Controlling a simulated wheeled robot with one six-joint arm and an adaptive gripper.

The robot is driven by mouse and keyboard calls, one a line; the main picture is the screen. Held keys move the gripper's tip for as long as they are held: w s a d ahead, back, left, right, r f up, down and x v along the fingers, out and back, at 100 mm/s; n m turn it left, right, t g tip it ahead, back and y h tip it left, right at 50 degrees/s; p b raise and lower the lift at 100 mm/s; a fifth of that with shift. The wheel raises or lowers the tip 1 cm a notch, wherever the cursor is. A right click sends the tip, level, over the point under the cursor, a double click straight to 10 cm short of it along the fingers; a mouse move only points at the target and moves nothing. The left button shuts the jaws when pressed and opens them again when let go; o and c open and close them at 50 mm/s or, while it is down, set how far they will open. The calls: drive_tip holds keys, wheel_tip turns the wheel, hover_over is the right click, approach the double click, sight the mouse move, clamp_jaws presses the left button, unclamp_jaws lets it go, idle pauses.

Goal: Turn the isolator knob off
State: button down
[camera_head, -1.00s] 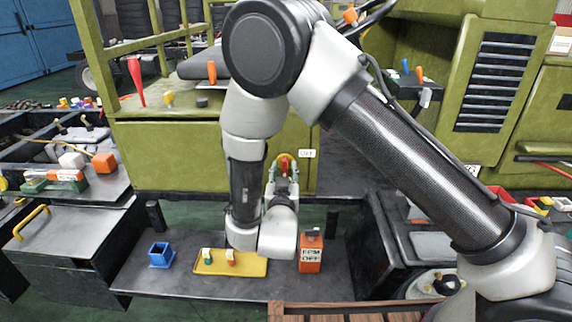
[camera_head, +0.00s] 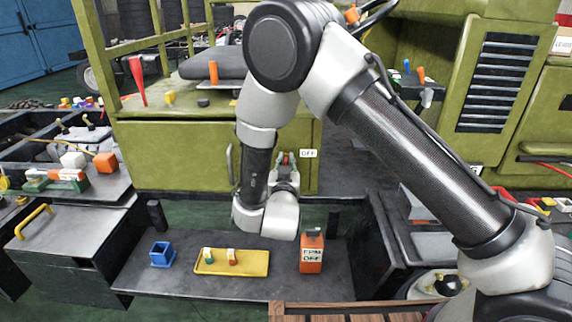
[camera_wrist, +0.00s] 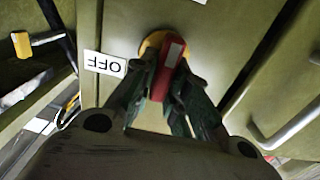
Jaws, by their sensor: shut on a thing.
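The isolator knob (camera_wrist: 170,58) has a red handle with a pale stripe on a round yellow base, on the olive panel. In the wrist view, my gripper (camera_wrist: 164,84) has its dark fingers closed on both sides of the red handle. The handle stands nearly upright in that view, leaning slightly. The white OFF label (camera_wrist: 105,64) is left of the knob and appears upside down there. In the head view, my gripper (camera_head: 286,162) is at the panel, and the OFF label (camera_head: 308,153) is just to its right. The knob is mostly hidden there.
A dark shelf below the panel holds a blue square holder (camera_head: 161,255), a yellow tray (camera_head: 245,270) with small parts and an orange box (camera_head: 312,256). A panel handle (camera_head: 230,163) is left of my wrist. The wooden slats (camera_head: 360,312) are at the front.

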drive_tip(key=n, duration=0.4)
drive_tip(key=shift+a+n, duration=0.35)
drive_tip(key=shift+n, duration=0.05)
drive_tip(key=shift+a+f+n, duration=0.15)
drive_tip(key=shift+f+n, duration=0.1)
drive_tip(key=shift+n, duration=1.9)
drive_tip(key=shift+a+f+n, duration=0.15)
drive_tip(key=shift+f+n, duration=0.15)
drive_tip(key=shift+n, duration=1.9)
drive_tip(key=shift+a+f+n, duration=0.15)
drive_tip(key=shift+f+n, duration=0.1)
drive_tip(key=shift+n, duration=1.9)
drive_tip(key=c, duration=1.4)
unclamp_jaws()
drive_tip(key=shift+c, duration=0.2)
